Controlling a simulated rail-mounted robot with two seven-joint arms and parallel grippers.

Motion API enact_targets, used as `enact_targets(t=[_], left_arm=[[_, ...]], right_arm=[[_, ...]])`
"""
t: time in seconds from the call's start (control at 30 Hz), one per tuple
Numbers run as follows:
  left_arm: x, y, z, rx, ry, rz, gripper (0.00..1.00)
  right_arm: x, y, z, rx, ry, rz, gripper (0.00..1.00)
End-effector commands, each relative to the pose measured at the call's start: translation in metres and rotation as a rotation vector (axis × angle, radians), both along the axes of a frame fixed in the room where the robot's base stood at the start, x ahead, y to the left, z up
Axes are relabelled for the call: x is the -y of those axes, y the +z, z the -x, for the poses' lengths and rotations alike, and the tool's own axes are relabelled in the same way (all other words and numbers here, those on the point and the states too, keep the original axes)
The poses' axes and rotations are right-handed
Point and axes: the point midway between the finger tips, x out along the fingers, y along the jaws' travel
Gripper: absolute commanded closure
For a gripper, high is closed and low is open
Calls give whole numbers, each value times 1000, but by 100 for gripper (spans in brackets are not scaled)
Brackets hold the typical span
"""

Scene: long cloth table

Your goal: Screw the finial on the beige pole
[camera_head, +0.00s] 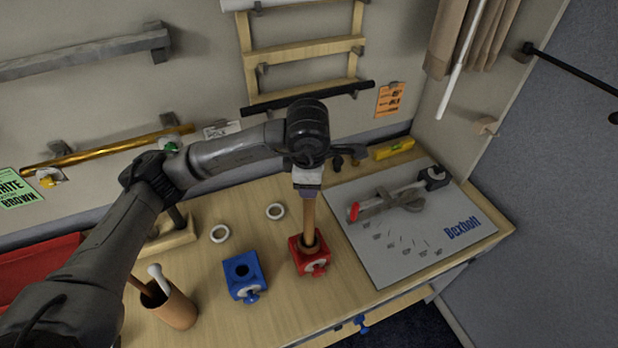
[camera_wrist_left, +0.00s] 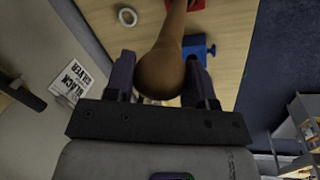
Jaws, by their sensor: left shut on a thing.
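My left gripper (camera_head: 307,188) comes in from the left above the red vise block (camera_head: 309,256) and points down. A brown-tan pole (camera_head: 308,218) stands nearly upright in the red block, its top directly under the gripper. In the left wrist view a smooth brown rounded finial (camera_wrist_left: 160,76) lies between the fingers of my left gripper (camera_wrist_left: 162,80), which is shut on it. The pole (camera_wrist_left: 178,22) runs on from the finial toward the red block. Whether the finial is seated on the pole is hidden. My right gripper is not in view.
A blue block (camera_head: 242,276) with an empty hole stands left of the red block. Two white rings (camera_head: 220,233) lie behind it. A brown cup (camera_head: 170,305) stands at front left. A grey board (camera_head: 400,255) holds a tool on the right.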

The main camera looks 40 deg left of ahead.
Motion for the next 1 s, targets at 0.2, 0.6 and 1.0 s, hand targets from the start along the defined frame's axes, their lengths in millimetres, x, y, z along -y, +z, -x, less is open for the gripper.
enact_targets(t=[0.2,0.6,1.0], left_arm=[[-1,-4,-1,4,-105,-1,71],[-1,-3,-1,3,-700,-1,71],[-1,-1,-1,4,-1279,1,71]], right_arm=[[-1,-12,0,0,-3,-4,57],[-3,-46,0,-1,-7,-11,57],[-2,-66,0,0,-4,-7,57]])
